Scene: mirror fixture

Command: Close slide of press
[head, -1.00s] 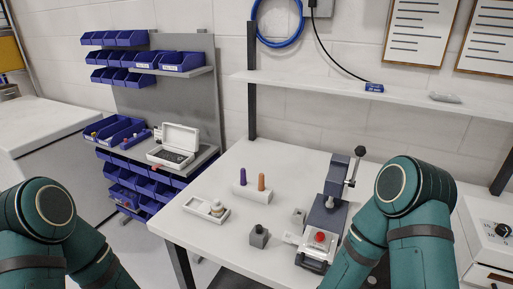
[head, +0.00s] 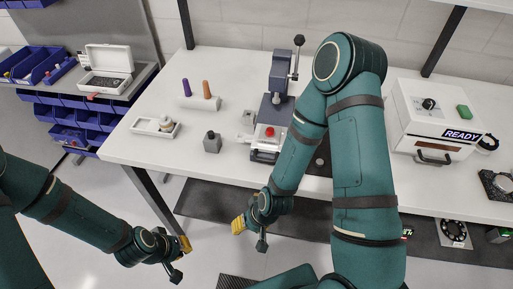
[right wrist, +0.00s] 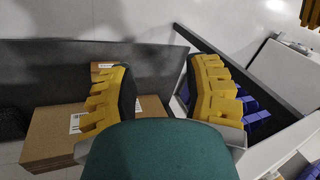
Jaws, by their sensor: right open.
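The press (head: 279,88) stands on the white table, with a dark upright body and a lever with a black knob on its right side. Its low front part (head: 265,153) carries a red button (head: 270,132). A pale plate (head: 243,139) sticks out on the left of this front part; I cannot tell how far the slide is out. My right gripper (head: 239,226) is below and in front of the table edge, away from the press. In the right wrist view its yellow fingers (right wrist: 160,88) are apart with nothing between them. My left gripper (head: 185,244) hangs lower left, its fingers too small to judge.
Left of the press are a grey block (head: 212,143), a white tray (head: 155,127) and a holder (head: 199,103) with a purple and an orange peg. A white machine marked READY (head: 437,125) stands right. Cardboard boxes (right wrist: 55,140) show below in the right wrist view.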

